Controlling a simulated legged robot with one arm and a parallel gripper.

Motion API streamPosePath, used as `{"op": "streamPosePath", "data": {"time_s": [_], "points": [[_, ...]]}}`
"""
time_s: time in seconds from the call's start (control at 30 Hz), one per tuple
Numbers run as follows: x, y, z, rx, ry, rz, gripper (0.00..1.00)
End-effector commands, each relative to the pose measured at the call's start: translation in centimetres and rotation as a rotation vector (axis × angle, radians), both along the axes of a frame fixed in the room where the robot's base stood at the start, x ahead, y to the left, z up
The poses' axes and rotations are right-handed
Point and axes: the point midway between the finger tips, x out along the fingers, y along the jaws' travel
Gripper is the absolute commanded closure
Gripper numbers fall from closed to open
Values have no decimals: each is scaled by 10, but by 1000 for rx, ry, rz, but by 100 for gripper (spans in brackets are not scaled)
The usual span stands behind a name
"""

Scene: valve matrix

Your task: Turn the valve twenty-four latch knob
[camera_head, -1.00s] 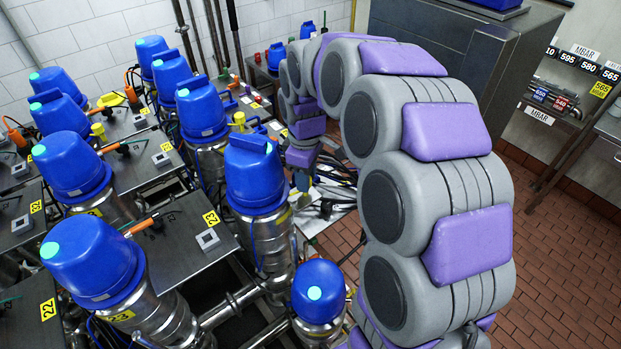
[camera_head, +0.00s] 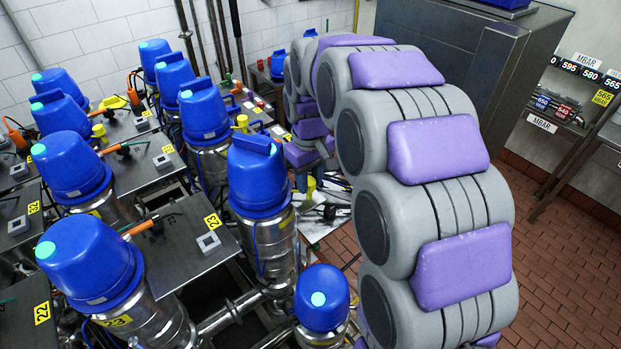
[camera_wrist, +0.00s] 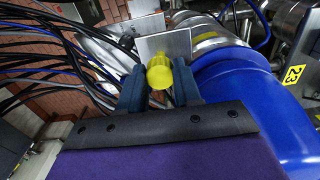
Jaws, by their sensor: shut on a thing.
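In the wrist view, a yellow latch knob (camera_wrist: 159,72) sits between the two blue-grey fingers of my gripper (camera_wrist: 158,88), which is shut on it. A metal plate (camera_wrist: 166,45) stands just behind the knob. A large blue valve cap (camera_wrist: 255,110) lies close on the right. In the head view, the tall blue-capped valve (camera_head: 258,178) stands left of my arm, and the yellow knob (camera_head: 311,187) shows small at its right. No label reading 24 is legible.
Several other blue-capped valves (camera_head: 88,262) stand left among metal tables (camera_head: 190,240). A tag reads 23 (camera_wrist: 293,76). Loose black and blue cables (camera_wrist: 50,50) run left of my gripper. The brick floor (camera_head: 560,270) at right is clear.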

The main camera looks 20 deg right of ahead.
Motion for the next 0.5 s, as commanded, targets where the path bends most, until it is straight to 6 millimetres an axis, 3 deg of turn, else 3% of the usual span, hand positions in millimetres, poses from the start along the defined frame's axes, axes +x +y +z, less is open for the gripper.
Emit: {"op": "streamPosePath", "data": {"time_s": [0.37, 0.4, 0.5], "points": [[2, -1, 1, 1, -7, -5, 97], [2, -1, 1, 1, -7, -5, 65], [1, -1, 1, 0, -6, -4, 55]]}}
